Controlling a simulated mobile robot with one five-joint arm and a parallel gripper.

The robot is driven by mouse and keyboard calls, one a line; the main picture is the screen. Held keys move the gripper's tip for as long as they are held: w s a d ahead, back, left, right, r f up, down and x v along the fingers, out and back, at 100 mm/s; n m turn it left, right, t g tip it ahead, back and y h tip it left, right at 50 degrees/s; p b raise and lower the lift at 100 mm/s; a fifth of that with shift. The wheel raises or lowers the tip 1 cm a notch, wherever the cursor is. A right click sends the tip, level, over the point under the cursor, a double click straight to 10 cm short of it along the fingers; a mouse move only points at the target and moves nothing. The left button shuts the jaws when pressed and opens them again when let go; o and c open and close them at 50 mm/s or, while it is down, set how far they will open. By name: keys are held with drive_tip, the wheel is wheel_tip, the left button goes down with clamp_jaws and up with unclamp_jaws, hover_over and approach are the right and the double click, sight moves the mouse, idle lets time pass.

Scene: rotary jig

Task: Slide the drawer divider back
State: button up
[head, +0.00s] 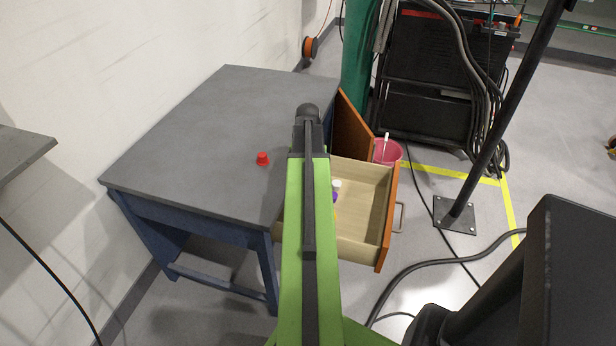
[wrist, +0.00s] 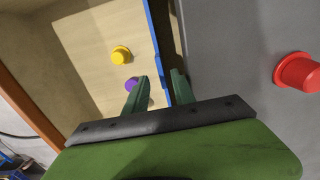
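The light wooden drawer (head: 362,205) stands pulled out from the right side of the grey-topped table (head: 190,120). In the wrist view, a thin bright blue strip (wrist: 152,30) runs along the drawer's inner side beside the tabletop; it may be the divider, but I cannot tell for sure. In the head view my arm hides that part. My gripper (wrist: 160,75) is open and empty, with its fingers apart on either side of the strip's line. I cannot tell whether they touch it. The gripper's end also shows in the head view (head: 307,112).
A yellow knob-like object (wrist: 121,54) and a purple one (wrist: 132,84) lie in the drawer, the purple close to the left finger. A red one (head: 262,158) stands on the tabletop. An orange-brown panel (head: 353,132) and a pink bucket (head: 388,152) are behind the drawer.

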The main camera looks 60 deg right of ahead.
wheel_tip(320, 180, up, 14)
drive_tip(key=p, duration=1.2)
drive_tip(key=shift+s+p, duration=0.15)
drive_tip(key=shift+p, duration=0.15)
